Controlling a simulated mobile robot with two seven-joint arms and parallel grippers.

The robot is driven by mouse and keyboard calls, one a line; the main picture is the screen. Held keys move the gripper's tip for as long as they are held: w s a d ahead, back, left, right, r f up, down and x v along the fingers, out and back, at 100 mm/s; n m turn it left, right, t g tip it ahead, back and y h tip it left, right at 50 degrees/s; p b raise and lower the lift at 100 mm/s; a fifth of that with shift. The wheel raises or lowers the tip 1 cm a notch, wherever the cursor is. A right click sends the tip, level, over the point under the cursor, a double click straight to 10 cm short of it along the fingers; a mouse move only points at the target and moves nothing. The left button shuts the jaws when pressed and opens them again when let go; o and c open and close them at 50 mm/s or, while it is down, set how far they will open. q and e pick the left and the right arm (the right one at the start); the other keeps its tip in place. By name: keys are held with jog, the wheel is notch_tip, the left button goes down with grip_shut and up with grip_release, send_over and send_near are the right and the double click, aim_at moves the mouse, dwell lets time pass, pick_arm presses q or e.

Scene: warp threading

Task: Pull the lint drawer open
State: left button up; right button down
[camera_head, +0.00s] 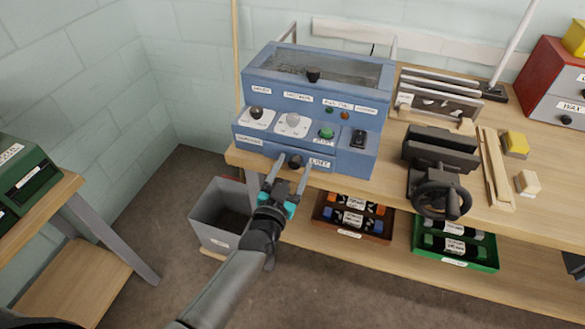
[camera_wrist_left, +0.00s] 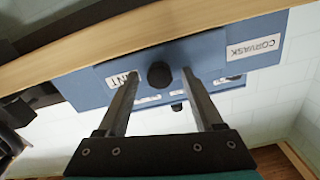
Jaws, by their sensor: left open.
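The lint drawer (camera_head: 319,164) is a blue front low on the blue machine, with a "LINT" label and a round black knob (camera_head: 295,161). It looks flush with the machine. In the left wrist view, the picture is upside down and the knob (camera_wrist_left: 160,75) shows between the finger ends, with the label (camera_wrist_left: 123,80) beside it. My left gripper (camera_head: 292,170) is open, its two fingers pointing at the drawer front on either side of the knob. A gap shows between the knob and each finger. My right gripper is not in view.
The machine (camera_head: 311,88) stands on a wooden bench (camera_head: 400,185). A brown tray (camera_head: 347,234) and a green tray (camera_head: 455,263) lie on the lower shelf. A black handwheel (camera_head: 441,200) is right of the machine.

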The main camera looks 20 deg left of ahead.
pick_arm(q)
jog(key=shift+c, duration=0.3)
grip_shut()
dwell(0.3)
dwell(0.8)
